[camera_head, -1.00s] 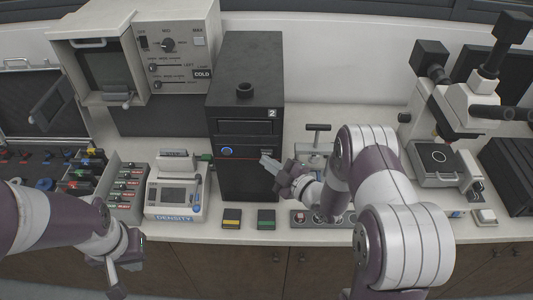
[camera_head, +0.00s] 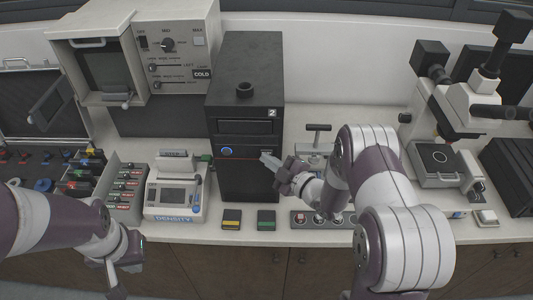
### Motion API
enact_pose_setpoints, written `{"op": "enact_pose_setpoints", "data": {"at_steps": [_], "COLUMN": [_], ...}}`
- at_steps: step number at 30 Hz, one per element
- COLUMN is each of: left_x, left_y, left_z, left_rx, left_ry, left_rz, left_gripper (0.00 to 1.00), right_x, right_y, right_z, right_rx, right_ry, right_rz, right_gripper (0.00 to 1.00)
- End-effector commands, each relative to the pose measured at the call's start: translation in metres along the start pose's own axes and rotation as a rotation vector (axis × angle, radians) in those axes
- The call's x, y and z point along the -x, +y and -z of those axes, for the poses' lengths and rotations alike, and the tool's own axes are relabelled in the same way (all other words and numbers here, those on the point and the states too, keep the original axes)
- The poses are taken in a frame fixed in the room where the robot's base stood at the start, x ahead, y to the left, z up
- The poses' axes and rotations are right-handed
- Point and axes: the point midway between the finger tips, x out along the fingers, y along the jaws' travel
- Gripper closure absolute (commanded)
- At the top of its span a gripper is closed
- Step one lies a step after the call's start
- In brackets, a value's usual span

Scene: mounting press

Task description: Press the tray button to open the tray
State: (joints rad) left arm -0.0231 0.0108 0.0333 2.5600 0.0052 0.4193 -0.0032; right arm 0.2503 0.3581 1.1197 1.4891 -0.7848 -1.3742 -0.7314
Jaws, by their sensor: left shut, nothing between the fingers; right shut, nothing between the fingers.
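The black upright unit (camera_head: 240,180), marked 2, stands in the middle of the counter. Its front has a dark tray slot (camera_head: 246,127), a round blue button (camera_head: 227,151) on the left and a small light-coloured button (camera_head: 265,153) on the right. My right gripper (camera_head: 264,158) is shut, its fingertips at or just in front of the small right button; I cannot tell whether they touch, and they partly cover it. My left gripper (camera_head: 118,286) is shut and empty, low in front of the counter, well away from the unit.
A density meter (camera_head: 174,195) stands left of the unit. A yellow-striped block (camera_head: 231,219) and a green-striped block (camera_head: 266,219) lie in front of it. A microscope (camera_head: 450,115) stands at the right. A grey box with controls (camera_head: 170,50) is at the back left.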

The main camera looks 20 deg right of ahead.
Motion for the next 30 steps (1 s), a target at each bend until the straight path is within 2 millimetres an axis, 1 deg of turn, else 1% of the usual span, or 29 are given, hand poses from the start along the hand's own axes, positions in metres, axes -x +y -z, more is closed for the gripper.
{"op": "enact_pose_setpoints", "data": {"at_steps": [12, 22, 30], "left_x": [-0.001, 0.002, 0.002], "left_y": [0.000, 0.000, 0.000], "left_z": [0.000, 0.000, 0.000], "left_rx": [0.000, 0.000, 0.000], "left_ry": [0.000, 0.000, 0.000], "left_rz": [0.000, 0.000, 0.000], "left_gripper": [1.00, 1.00, 1.00], "right_x": [-0.001, 0.009, 0.010], "right_y": [0.001, -0.006, -0.007], "right_z": [0.000, 0.007, 0.007], "right_rx": [0.000, -0.001, 0.000], "right_ry": [0.000, 0.000, 0.000], "right_rz": [-0.001, -0.001, -0.001], "right_gripper": [1.00, 1.00, 1.00]}}
